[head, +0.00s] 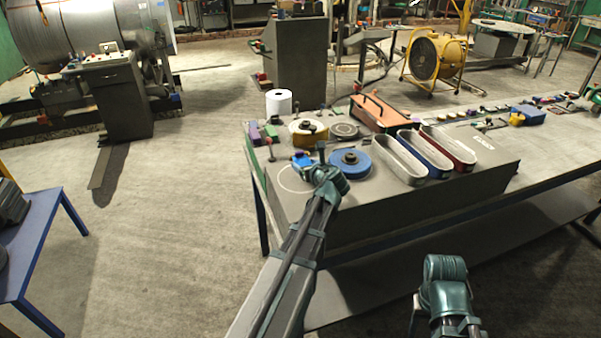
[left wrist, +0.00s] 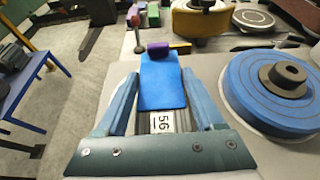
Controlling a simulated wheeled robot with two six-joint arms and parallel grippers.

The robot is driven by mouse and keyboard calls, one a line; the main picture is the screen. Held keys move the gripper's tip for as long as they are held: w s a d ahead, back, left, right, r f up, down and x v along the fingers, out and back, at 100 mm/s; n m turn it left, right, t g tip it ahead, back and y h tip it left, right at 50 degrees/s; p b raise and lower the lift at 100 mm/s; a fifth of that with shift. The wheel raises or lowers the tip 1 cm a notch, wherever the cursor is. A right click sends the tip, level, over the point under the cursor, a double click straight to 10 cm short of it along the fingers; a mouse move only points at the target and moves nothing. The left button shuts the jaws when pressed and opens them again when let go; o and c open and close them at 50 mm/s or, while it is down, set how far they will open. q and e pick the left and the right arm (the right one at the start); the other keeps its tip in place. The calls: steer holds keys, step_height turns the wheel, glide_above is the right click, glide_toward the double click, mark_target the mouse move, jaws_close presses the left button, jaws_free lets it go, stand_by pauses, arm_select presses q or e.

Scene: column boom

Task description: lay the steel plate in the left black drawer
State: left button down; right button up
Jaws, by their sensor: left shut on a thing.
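My left gripper (head: 310,166) is over the near left corner of the workbench. It is shut on a flat blue piece (left wrist: 162,82), which lies between its two fingers in the left wrist view. The blue piece also shows in the head view (head: 301,158). A small purple block (left wrist: 158,49) shows at its far end; I cannot tell if they touch. A label reading 56 (left wrist: 161,122) shows between the fingers. I cannot make out a bare steel plate or a black drawer. Of my right arm only a link shows, low in the head view.
A blue disc (head: 350,162) is close right of my left gripper. Beyond stand a yellow-rimmed reel (head: 308,131), a white roll (head: 279,102) and an orange-topped box (head: 380,112). Long oval bins (head: 402,162) stand further right. A blue table (head: 35,235) is at the left; floor between is clear.

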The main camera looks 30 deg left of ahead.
arm_select(q)
steer(key=shift+w+a, duration=0.15)
steer(key=shift+a, duration=0.35)
steer(key=shift+w+a, duration=0.1)
steer(key=shift+a, duration=0.1)
steer(key=f+b, duration=0.3)
steer(key=shift+w+a, duration=0.1)
steer(key=shift+a, duration=0.3)
steer(key=shift+f+b, duration=0.45)
steer(key=shift+r, duration=0.1)
jaws_free()
